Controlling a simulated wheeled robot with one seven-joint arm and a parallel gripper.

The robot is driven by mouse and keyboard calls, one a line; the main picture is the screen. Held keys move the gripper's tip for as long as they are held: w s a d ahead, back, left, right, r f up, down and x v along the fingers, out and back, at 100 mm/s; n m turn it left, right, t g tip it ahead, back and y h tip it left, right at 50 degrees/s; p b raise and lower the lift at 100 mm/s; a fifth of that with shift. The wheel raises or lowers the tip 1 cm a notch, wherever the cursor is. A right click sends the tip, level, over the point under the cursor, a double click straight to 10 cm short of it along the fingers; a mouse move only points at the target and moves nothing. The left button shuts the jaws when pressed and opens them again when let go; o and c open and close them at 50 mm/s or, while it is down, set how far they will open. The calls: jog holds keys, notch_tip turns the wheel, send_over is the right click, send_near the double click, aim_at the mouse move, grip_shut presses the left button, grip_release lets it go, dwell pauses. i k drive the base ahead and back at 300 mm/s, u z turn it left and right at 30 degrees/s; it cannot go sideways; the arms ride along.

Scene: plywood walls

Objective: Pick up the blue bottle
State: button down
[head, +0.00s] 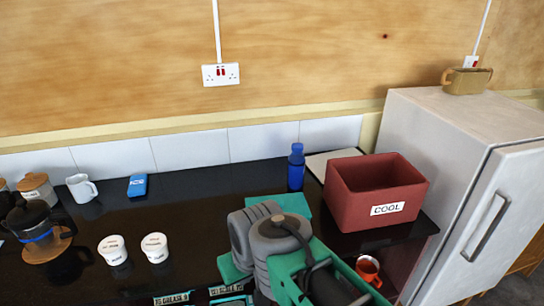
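The blue bottle (296,168) stands upright near the back of the dark counter, just left of the red box. It has a darker blue cap and nothing covers it. My teal and grey arm rises from the bottom middle of the head view, in front of and below the bottle. There is a gap of counter between the arm and the bottle in the picture. My gripper's fingers do not show in this view.
A red box (345,178) labelled COOL stands right of the bottle, near a white fridge (420,140). An orange mug (368,268) sits below. Left are two white tubs (112,250), a blue packet (137,185), a white jug (82,188) and a coffee pot (32,220).

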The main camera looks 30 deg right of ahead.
aim_at(297, 161)
jog(key=u, duration=3)
jog(key=k, duration=1.45)
jog(key=z, duration=0.8)
